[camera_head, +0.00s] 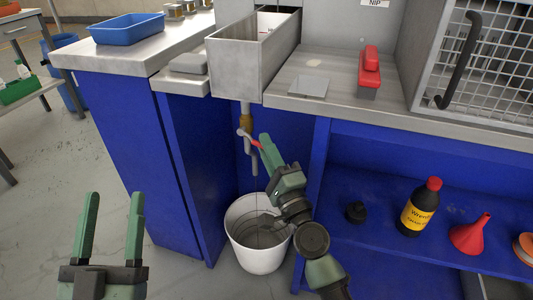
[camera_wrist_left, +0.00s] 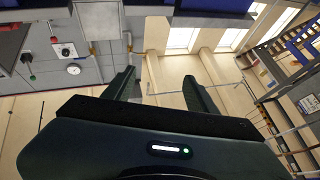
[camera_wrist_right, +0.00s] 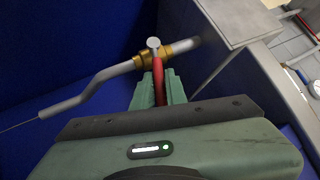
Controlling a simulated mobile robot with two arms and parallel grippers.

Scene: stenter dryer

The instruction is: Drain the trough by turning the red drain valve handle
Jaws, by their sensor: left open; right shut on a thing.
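The metal trough (camera_head: 250,62) stands on the counter, with a drain pipe under it. The brass valve body (camera_head: 246,121) sits on that pipe and also shows in the right wrist view (camera_wrist_right: 152,60). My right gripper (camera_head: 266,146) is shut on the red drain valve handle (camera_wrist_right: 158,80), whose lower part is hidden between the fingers. The grey bent spout (camera_wrist_right: 88,88) leads off the valve, and a thin pale line runs from its end. A white bucket (camera_head: 262,258) stands on the floor below the spout. My left gripper (camera_head: 114,198) is open and empty at the lower left.
Blue cabinet panels (camera_head: 192,150) flank the drain space closely. A shelf on the right holds a dark bottle (camera_head: 418,208), a red funnel (camera_head: 470,235) and a black cap (camera_head: 356,211). A blue tray (camera_head: 127,29) sits on the left counter.

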